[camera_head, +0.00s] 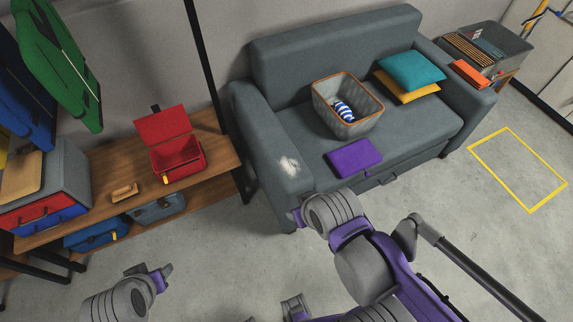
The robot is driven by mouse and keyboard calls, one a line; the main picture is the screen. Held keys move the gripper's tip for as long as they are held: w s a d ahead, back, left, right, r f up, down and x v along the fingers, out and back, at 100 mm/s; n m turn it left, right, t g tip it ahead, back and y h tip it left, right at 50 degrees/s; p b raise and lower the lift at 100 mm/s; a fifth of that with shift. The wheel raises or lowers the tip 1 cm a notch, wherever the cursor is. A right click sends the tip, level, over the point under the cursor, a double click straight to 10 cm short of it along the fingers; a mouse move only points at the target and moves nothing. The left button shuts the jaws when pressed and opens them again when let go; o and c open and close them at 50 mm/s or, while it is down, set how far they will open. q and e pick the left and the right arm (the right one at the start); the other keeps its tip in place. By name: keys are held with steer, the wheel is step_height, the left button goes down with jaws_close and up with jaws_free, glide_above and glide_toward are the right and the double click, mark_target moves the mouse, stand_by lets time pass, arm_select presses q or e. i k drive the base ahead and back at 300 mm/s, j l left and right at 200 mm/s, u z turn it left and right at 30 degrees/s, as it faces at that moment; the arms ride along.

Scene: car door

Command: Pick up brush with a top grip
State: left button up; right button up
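A small tan wooden piece, which looks like the brush (124,192), lies on the wooden shelf (215,160), left of an open red box (175,148). Its bristles cannot be made out. My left gripper (161,277) is low in the picture, below and to the right of the brush in the view and clearly apart from it. My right gripper (296,217) is in front of the sofa's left arm, far to the right of the brush. I cannot tell whether either gripper is open or shut. I see nothing held in them.
A grey sofa (290,120) bears a basket (350,106), cushions (411,70) and a purple case (353,158). A white patch (289,166) marks its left arm. Green and blue panels (60,65) hang above the shelf.

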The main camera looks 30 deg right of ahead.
mark_target(121, 195)
steer(key=i+j, duration=0.15)
steer(key=i, duration=0.35)
steer(key=i+j+u, duration=0.1)
steer(key=i, duration=0.4)
steer(key=i+j, duration=0.25)
steer(key=i, duration=0.25)
steer(key=u, duration=0.05)
